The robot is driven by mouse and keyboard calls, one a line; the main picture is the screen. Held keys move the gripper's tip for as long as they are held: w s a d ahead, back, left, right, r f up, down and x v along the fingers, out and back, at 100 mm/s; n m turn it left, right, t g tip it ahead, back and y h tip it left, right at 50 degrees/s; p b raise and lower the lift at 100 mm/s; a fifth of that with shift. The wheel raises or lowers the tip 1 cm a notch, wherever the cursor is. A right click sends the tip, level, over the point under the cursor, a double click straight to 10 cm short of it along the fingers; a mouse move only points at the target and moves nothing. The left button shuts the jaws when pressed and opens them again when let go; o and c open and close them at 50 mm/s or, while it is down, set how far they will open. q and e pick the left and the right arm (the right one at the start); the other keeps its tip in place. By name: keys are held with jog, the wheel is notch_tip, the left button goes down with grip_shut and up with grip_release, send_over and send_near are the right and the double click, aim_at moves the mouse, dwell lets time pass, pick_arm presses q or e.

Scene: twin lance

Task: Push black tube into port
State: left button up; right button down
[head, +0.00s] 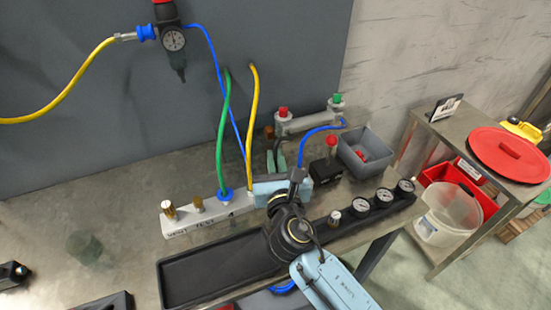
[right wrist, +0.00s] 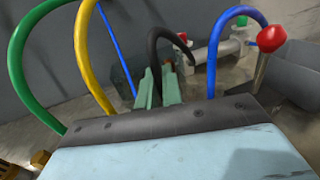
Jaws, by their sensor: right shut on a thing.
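My right gripper (head: 279,160) reaches over the pale manifold block (head: 207,223), just right of the green and yellow tubes. In the right wrist view its teal fingers (right wrist: 160,88) are shut on the black tube (right wrist: 157,42), which arches up from between them and bends over to the right. In the head view the black tube is a small dark curve, mostly hidden by the gripper. The tube's end and the port for it are hidden, so I cannot tell whether they touch. My left gripper is not in view.
A green tube (head: 221,140) and a yellow tube (head: 251,125) rise close beside the gripper. A blue tube (head: 315,130) arches to its right. A red-knobbed lever (head: 331,143), a grey bin (head: 366,150) and several gauges (head: 360,204) stand right. A black tray (head: 205,272) lies in front.

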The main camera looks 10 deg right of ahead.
jog(key=shift+f+b, duration=0.45)
jog(key=shift+f, duration=0.45)
jog(key=c, duration=1.5)
grip_release()
jog(key=shift+s+r, duration=0.1)
jog(key=s, duration=0.8)
jog(key=s+a, duration=0.1)
jog(key=s, duration=0.4)
jog(key=shift+s, duration=0.1)
jog(key=shift+s, duration=0.1)
